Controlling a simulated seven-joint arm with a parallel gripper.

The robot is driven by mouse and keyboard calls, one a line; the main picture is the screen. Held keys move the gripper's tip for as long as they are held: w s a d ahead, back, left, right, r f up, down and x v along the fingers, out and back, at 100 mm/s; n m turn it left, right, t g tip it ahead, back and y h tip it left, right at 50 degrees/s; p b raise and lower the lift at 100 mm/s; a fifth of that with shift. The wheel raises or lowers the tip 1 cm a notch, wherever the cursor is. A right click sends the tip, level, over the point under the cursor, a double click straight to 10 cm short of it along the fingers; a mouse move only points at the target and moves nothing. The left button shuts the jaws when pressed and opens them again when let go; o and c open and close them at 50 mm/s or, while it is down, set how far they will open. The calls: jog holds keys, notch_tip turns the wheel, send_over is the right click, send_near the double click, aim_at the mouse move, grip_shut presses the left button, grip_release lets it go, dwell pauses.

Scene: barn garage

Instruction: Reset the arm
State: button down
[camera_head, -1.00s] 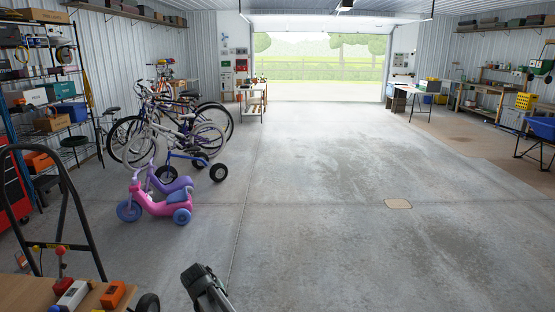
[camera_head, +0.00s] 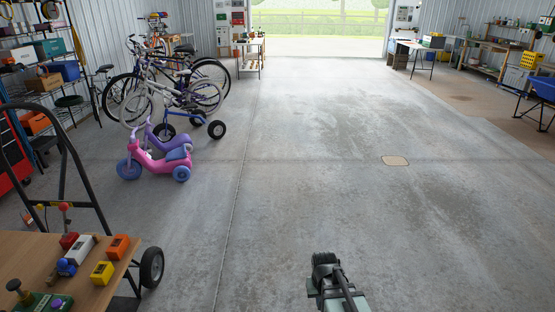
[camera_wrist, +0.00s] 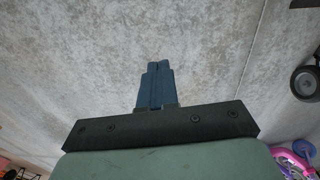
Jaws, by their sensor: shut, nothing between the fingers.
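My gripper (camera_wrist: 157,66) shows in the wrist view with its two dark blue fingers pressed together and nothing between them. It hangs over bare concrete floor, apart from any object. In the head view, part of my arm (camera_head: 332,285) shows at the bottom, right of centre; the fingers cannot be made out there.
A wooden workbench (camera_head: 30,248) with coloured control boxes stands at the lower left, a black-framed hand truck (camera_head: 78,170) behind it. A pink and purple tricycle (camera_head: 155,165) and several bicycles (camera_head: 165,85) stand at the left. The middle floor (camera_head: 310,190) is clear.

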jog(key=s+d+f+g, duration=0.1)
jog(key=s+f+g, duration=0.1)
jog(key=s+f, duration=0.5)
jog(key=s+d+f+g, duration=0.1)
jog(key=s+f, duration=0.6)
jog(key=s, duration=0.7)
jog(key=s+f+g, duration=0.4)
jog(key=s+f, duration=0.3)
jog(key=s, duration=0.4)
jog(key=shift+d+f+m, duration=0.15)
jog(key=shift+d+m, duration=0.15)
jog(key=shift+d, duration=0.1)
jog(key=shift+s, duration=0.1)
dwell(1.8)
